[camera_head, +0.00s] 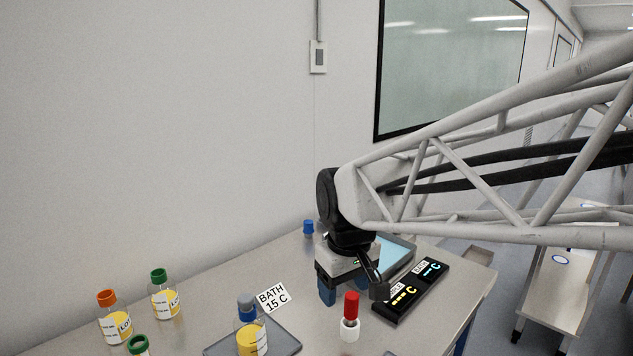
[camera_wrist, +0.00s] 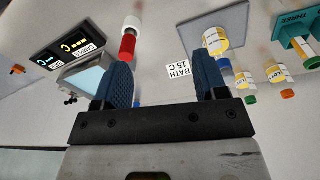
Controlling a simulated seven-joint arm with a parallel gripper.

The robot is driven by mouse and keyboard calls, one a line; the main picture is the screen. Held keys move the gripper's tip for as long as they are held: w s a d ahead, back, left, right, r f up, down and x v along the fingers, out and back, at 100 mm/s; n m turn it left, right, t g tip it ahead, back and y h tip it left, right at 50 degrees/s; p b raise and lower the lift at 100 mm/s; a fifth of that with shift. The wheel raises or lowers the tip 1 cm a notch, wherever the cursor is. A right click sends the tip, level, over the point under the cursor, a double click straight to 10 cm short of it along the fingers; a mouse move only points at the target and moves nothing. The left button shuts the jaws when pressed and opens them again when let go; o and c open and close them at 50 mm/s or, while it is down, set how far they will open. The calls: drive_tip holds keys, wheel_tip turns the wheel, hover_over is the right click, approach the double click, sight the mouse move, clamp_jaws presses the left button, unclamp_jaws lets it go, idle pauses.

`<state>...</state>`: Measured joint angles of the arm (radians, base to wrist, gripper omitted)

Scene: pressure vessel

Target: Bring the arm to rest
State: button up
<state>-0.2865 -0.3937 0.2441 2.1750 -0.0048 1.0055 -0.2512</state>
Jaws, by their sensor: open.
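My gripper (camera_head: 335,292) hangs over the bench with its fingers pointing down, at the end of my arm reaching in from the right. In the wrist view, my gripper (camera_wrist: 165,78) shows two blue ribbed fingers spread apart with nothing between them. In the head view one blue finger shows clearly; the other is mostly hidden. A red-capped white vial (camera_head: 349,327) stands just right of and nearer than the gripper, apart from it. It also shows in the wrist view (camera_wrist: 128,42), beyond the left finger.
A black two-part readout (camera_head: 411,290) and a blue-surfaced bath (camera_head: 396,255) lie right of the gripper. A bottle (camera_head: 252,335) stands on a grey plate (camera_head: 288,336) by a "BATH 15 C" card (camera_head: 271,297). Orange-capped (camera_head: 114,322) and green-capped bottles (camera_head: 164,298) stand left. A blue cap (camera_head: 308,228) is behind.

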drive_tip(key=s+d+f+m, duration=0.1)
drive_tip(key=s+d+m, duration=0.2)
drive_tip(key=s+d, duration=0.3)
drive_tip(key=s+d+f+m+t, duration=0.1)
drive_tip(key=s+d+f+m, duration=0.1)
drive_tip(key=s+d, duration=0.5)
drive_tip(key=s+m, duration=0.1)
drive_tip(key=s, duration=0.1)
drive_tip(key=shift+s+d+h, duration=0.3)
drive_tip(key=shift+f, duration=0.1)
